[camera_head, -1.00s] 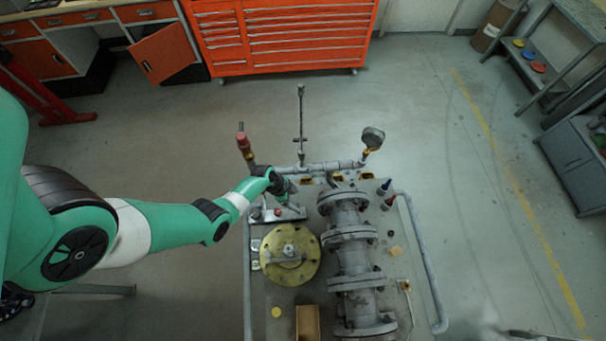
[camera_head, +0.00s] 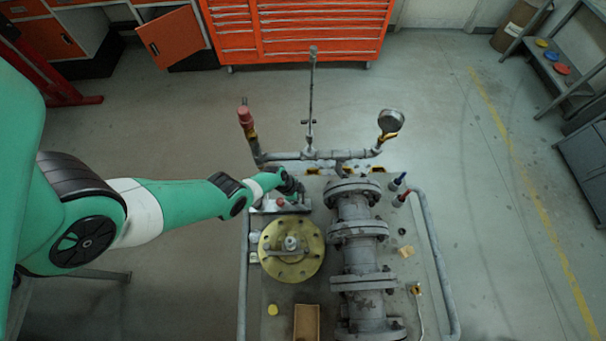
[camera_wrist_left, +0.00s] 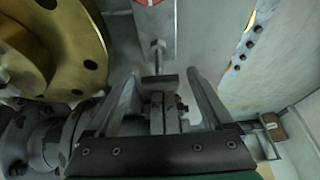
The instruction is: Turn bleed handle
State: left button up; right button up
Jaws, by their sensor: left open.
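My left gripper (camera_head: 292,188) is over the bench, beside the upper end of the grey flanged pipe and above the yellow flange. In the left wrist view the gripper (camera_wrist_left: 163,76) is open, one finger on each side of a small grey T-shaped metal part (camera_wrist_left: 157,62). This part looks like the bleed handle, but I cannot be sure. A grey bolted fitting (camera_wrist_left: 162,112) also sits between the fingers. I cannot tell whether either finger touches them. In the head view my wrist hides this spot. My right gripper is out of view.
The yellow flange (camera_head: 270,250) lies close below my left wrist. The grey flanged pipe (camera_head: 352,212) stands just right of it. A red-capped upright fitting (camera_head: 246,117), a tall thin rod (camera_head: 312,90) and a pressure gauge (camera_head: 391,121) rise behind.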

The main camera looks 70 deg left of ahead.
pick_arm(q)
grip_shut()
dwell(0.5)
